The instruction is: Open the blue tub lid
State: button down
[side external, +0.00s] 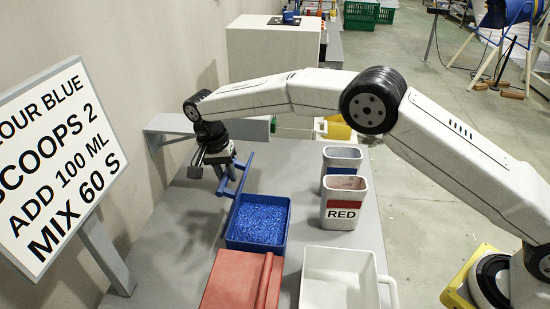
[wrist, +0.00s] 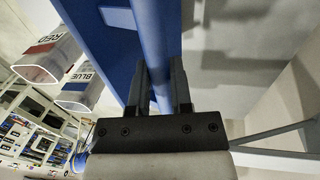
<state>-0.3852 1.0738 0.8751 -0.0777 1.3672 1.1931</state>
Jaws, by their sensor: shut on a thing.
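The blue tub (side external: 233,243) stands on the grey table and holds blue granules, which lie in plain view. Its blue lid (side external: 233,207) stands raised, close to upright, along the tub's left side and shows nearly edge-on. My gripper (side external: 228,176) is at the lid's far end, shut on its bar-like handle. In the wrist view the handle (wrist: 162,45) runs between the fingers of my gripper (wrist: 162,90), with the flat face of the lid (wrist: 100,45) beside it. The near part of the handle is partly hidden by the fingers.
A closed red tub (side external: 235,281) sits in front of the blue one. A white jug (side external: 338,280) is at the front right. The RED cup (side external: 345,198) and a blue-banded cup (side external: 341,157) stand to the right. A sign (side external: 50,165) and the wall are close on the left.

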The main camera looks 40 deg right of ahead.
jog(key=shift+w+a+f, duration=0.3)
jog(key=shift+w+a, duration=0.2)
jog(key=shift+a, duration=0.1)
jog(key=shift+w+a+f, duration=0.25)
jog(key=shift+w+a, duration=0.2)
jog(key=shift+a, duration=0.15)
jog(key=shift+w+a+f, duration=0.1)
jog(key=shift+w+a, duration=0.2)
dwell(0.3)
jog(key=c, duration=0.5)
grip_release()
jog(key=shift+c, duration=0.2)
jog(key=shift+w, duration=0.1)
jog(key=shift+r, duration=0.25)
